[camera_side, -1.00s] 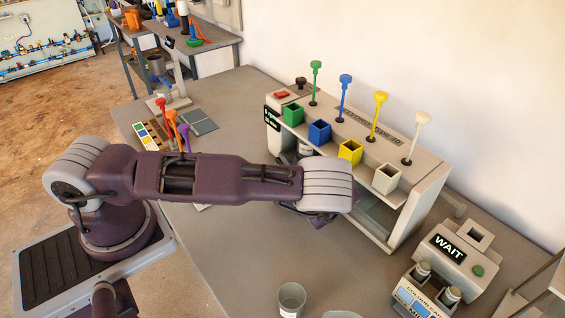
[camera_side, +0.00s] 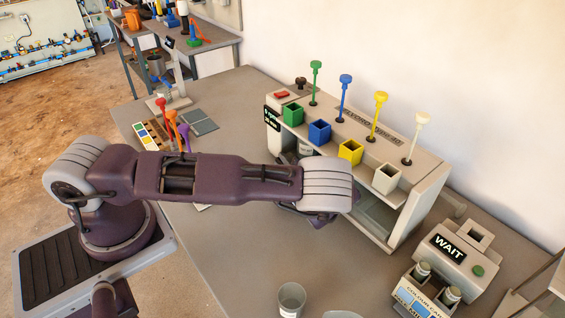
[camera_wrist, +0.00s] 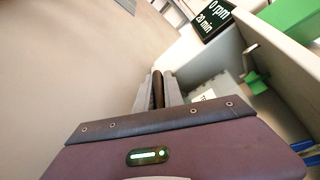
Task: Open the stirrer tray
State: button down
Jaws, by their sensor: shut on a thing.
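The stirrer machine stands at the right of the bench in the side view, with its casing (camera_side: 425,190) and a low open bay under a row of coloured cups. In the wrist view its dark display (camera_wrist: 213,17) reads 0 rpm, 20 min. My gripper (camera_wrist: 158,88) is shut on a dark brown upright bar (camera_wrist: 157,86), which looks like the stirrer tray handle. Beside it lies a pale grey surface (camera_wrist: 203,88), likely part of the tray, with a white label. In the side view my wrist hides the fingers, the handle and much of the bay.
Green (camera_side: 293,114), blue (camera_side: 319,131), yellow (camera_side: 350,152) and white (camera_side: 387,179) cups line the machine's front. A clear beaker (camera_side: 290,298) stands at the bench front. A WAIT unit (camera_side: 450,247) is at right. The bench left of the beaker is clear.

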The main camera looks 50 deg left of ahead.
jog(key=shift+s+f, duration=0.15)
jog(key=shift+s, duration=0.05)
dwell(0.3)
jog(key=s, duration=1.2)
jog(key=shift+s, duration=0.4)
jog(key=c, duration=1.5)
grip_release()
jog(key=v, duration=0.7)
